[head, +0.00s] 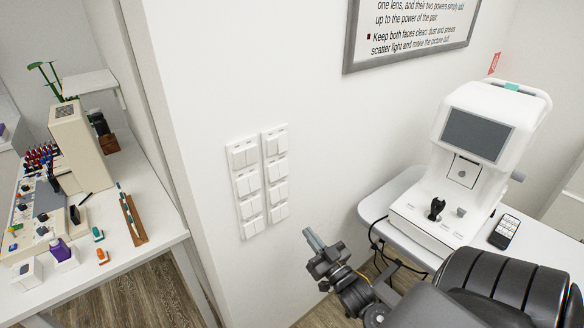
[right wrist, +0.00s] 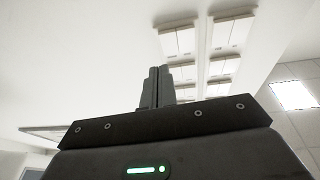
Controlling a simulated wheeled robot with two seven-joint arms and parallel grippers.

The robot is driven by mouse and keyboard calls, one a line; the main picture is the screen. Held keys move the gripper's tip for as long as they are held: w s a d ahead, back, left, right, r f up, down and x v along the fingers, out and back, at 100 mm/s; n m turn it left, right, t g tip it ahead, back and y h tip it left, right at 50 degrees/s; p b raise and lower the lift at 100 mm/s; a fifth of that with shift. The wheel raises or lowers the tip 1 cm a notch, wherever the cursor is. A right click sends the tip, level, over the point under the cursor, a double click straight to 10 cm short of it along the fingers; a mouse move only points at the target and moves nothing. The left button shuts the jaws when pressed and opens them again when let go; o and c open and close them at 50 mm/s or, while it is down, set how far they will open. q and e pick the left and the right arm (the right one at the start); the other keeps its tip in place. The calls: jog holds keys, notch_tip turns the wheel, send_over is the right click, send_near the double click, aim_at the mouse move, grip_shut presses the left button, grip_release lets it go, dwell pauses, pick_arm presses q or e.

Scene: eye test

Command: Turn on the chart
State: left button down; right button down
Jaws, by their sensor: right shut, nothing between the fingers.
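Two white columns of wall switches are side by side on the white wall: a left switch column (head: 246,187) and a right switch column (head: 276,178). Each holds several rocker switches. They also show in the right wrist view, as a left column (right wrist: 178,42) and a right column (right wrist: 232,32), beyond the fingers. My right gripper (head: 313,239) is shut and empty, to the lower right of the columns in the head view. Its closed fingers (right wrist: 158,88) partly cover the lower left column in the right wrist view. No lit eye chart is visible. My left gripper is out of view.
A white eye-testing machine (head: 478,135) stands on a white table (head: 385,205) at right, with a remote (head: 504,231) beside it and cables below. A framed text poster (head: 410,28) hangs above. At left, a bench (head: 160,222) carries tools and bottles.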

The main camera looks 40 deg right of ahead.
jog(key=s+r+t+y, duration=0.1)
jog(key=s+r+t, duration=0.1)
jog(key=r, duration=0.6)
jog(key=s+a+r+n+t, duration=0.1)
jog(key=s+r+t, duration=0.1)
jog(key=r, duration=0.6)
jog(key=shift+s+r+t+y+b, duration=0.3)
jog(key=shift+t+y, duration=0.1)
jog(key=shift+t, duration=0.1)
jog(key=p, duration=0.5)
send_near(283, 146)
notch_tip(283, 146, up, 5)
jog(key=w, duration=0.2)
jog(key=w+f, duration=0.1)
jog(key=w, duration=0.1)
jog(key=shift+w+f+p, duration=0.15)
jog(key=shift+p, duration=0.15)
jog(key=shift+w, duration=0.1)
jog(key=shift+f, duration=0.1)
